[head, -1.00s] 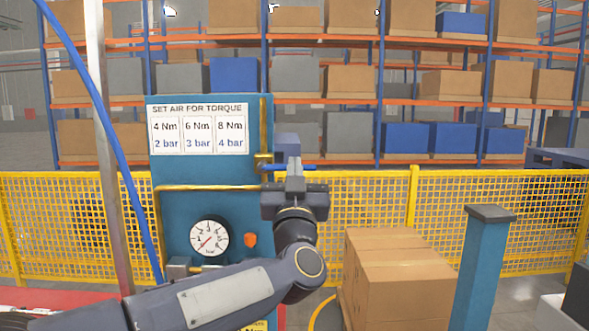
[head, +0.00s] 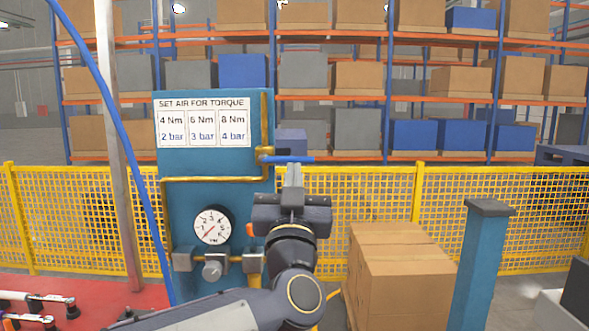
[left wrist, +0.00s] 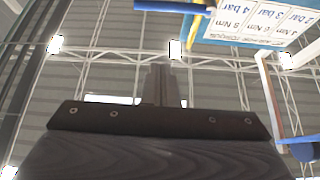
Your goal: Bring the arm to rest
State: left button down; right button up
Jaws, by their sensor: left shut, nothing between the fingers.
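My left gripper (head: 293,168) is shut and empty, pointing away from me in front of the blue panel's right edge. Its fingertips show just below a blue valve handle (head: 290,159); I cannot tell the gap in depth. In the left wrist view the shut fingers (left wrist: 160,75) point up toward the ceiling. The blue panel (head: 205,195) carries a torque sign (head: 202,125), a yellow pipe (head: 210,180) and a round gauge (head: 212,226) with its red needle toward the lower left. A grey knob (head: 214,268) sits below the gauge. My right gripper is not in view.
Stacked cartons (head: 400,275) and a blue post (head: 480,260) stand on the right. A yellow mesh fence (head: 370,205) runs behind, with shelving beyond. A blue hose (head: 120,140) and grey pole (head: 118,170) are on the left, above a red surface (head: 105,300) with tools.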

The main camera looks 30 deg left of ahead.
pick_arm(q)
jog(key=s+d+f+m+g+h, duration=0.2)
jog(key=d+f+m+g+h, duration=0.15)
jog(key=f+h, duration=0.5)
jog(key=s+d+f+m+g+h, duration=0.2)
jog(key=d+f+m+h, duration=0.3)
jog(key=f, duration=0.6)
jog(key=s+f+n+g+h, duration=0.2)
jog(key=s+f+n+g, duration=0.2)
jog(key=s+f+g, duration=0.5)
jog(key=s+f, duration=0.7)
jog(key=f, duration=0.3)
jog(key=shift+s+g, duration=0.15)
jog(key=shift+g, duration=0.2)
jog(key=shift+n, duration=0.25)
